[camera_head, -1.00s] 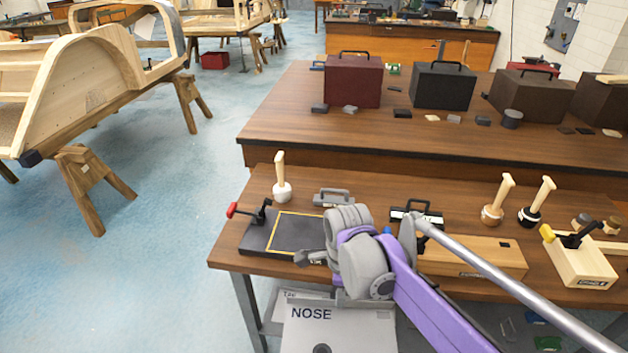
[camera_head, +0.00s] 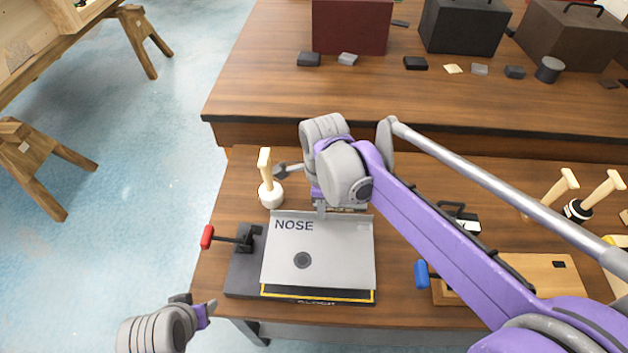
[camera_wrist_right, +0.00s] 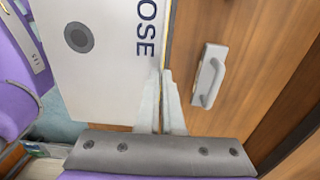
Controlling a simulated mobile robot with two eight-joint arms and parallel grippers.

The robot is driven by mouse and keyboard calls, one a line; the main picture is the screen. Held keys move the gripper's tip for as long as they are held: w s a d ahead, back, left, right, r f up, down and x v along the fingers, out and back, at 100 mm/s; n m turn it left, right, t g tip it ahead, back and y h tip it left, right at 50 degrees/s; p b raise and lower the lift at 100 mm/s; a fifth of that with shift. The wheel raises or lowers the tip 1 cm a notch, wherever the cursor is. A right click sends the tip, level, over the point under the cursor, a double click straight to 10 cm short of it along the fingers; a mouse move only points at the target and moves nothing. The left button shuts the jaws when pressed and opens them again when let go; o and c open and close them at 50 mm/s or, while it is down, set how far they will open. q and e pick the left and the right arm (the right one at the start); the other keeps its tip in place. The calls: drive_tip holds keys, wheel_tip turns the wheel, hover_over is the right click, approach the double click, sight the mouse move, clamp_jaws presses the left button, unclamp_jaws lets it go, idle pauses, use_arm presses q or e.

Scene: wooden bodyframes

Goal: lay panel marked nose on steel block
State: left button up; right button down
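The grey panel marked NOSE (camera_head: 335,250) is over the dark steel block (camera_head: 243,275), covering most of its yellow outline. A yellow strip shows along the panel's front edge. I cannot tell whether the panel touches the block. My right gripper (camera_head: 321,208) is at the panel's far edge. In the right wrist view its fingers (camera_wrist_right: 166,100) are close together on the panel's edge (camera_wrist_right: 105,90), beside the lettering. My left gripper (camera_head: 198,305) is at the lower left, off the block's front left corner; its finger gap is unclear.
A red-handled clamp (camera_head: 230,237) stands on the block's left side. A wooden-handled tool with a white base (camera_head: 268,185) stands behind it. A grey handled piece (camera_wrist_right: 209,77) lies behind the panel. A blue-handled clamp (camera_head: 424,274) and wooden block (camera_head: 520,275) are to the right.

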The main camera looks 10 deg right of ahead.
sight(320, 224)
drive_tip(key=shift+s+f+b, duration=0.1)
drive_tip(key=shift+f+b, duration=0.3)
drive_tip(key=shift+f, duration=0.3)
wheel_tip(320, 224, down, 4)
drive_tip(key=b, duration=0.3)
drive_tip(key=shift+f+b, duration=0.35)
drive_tip(key=shift+f, duration=0.05)
drive_tip(key=shift+f, duration=0.2)
idle(1.3)
drive_tip(key=c, duration=1)
unclamp_jaws()
drive_tip(key=shift+o, duration=0.4)
